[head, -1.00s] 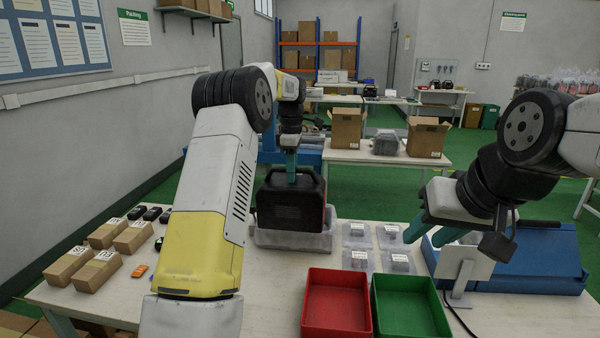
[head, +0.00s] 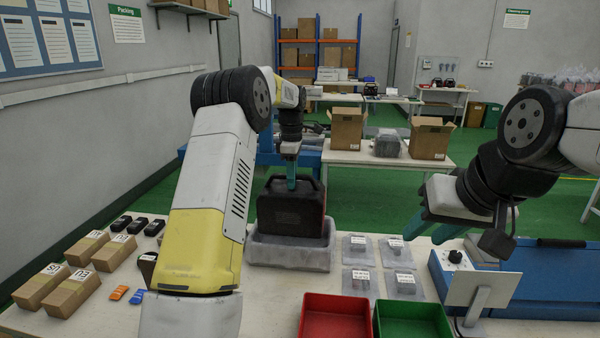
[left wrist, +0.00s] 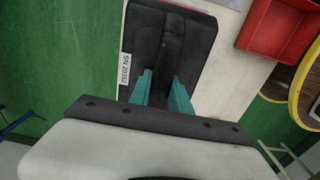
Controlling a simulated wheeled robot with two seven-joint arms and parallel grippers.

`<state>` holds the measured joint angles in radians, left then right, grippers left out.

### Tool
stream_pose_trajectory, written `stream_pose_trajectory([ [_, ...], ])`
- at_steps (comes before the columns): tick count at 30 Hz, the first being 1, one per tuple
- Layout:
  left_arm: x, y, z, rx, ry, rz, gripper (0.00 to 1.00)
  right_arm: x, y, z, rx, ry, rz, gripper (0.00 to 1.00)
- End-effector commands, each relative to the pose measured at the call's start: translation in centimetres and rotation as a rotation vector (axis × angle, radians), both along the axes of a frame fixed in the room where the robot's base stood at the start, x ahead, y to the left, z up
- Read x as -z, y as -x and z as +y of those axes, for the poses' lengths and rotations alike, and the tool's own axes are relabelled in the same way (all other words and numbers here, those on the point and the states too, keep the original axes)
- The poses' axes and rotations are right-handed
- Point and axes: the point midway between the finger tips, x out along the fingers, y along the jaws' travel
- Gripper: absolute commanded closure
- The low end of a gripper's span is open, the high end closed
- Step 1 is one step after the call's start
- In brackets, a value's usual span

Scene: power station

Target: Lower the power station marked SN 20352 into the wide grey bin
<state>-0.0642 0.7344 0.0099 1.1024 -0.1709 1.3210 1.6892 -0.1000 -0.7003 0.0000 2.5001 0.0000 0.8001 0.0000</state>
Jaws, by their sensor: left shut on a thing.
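The black power station (head: 291,212) with a red edge is upright, its lower end over or inside the wide grey bin (head: 290,258). Whether it touches the bin floor is hidden. The bin stands on the table. In the left wrist view the power station (left wrist: 150,48) carries a white label reading SN 20352. My left gripper (head: 291,182) is shut on its top handle; its teal fingers (left wrist: 160,92) also show in the left wrist view. My right gripper (head: 432,229) is open and empty above the table's right side.
A red tray (head: 337,304) and a green tray (head: 410,309) are at the table's front. Several grey packs (head: 356,247) lie right of the bin. Cardboard boxes (head: 75,290) and black items lie at left. A small panel on a stand (head: 482,274) is at right.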

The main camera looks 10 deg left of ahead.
Motion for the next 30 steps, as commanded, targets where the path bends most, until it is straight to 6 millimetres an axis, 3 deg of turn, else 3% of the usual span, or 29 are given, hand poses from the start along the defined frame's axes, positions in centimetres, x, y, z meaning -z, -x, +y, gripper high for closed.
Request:
stream_pose_trajectory([
  [21,7.0,-0.2,0.0,0.0,0.001,-0.008,1.0,0.0,0.0,0.0,0.0,0.0,0.0,0.64],
  [30,8.8,-0.2,0.0,-0.001,0.0,-0.009,1.0,0.0,0.0,0.0,0.0,0.0,0.0,0.64],
])
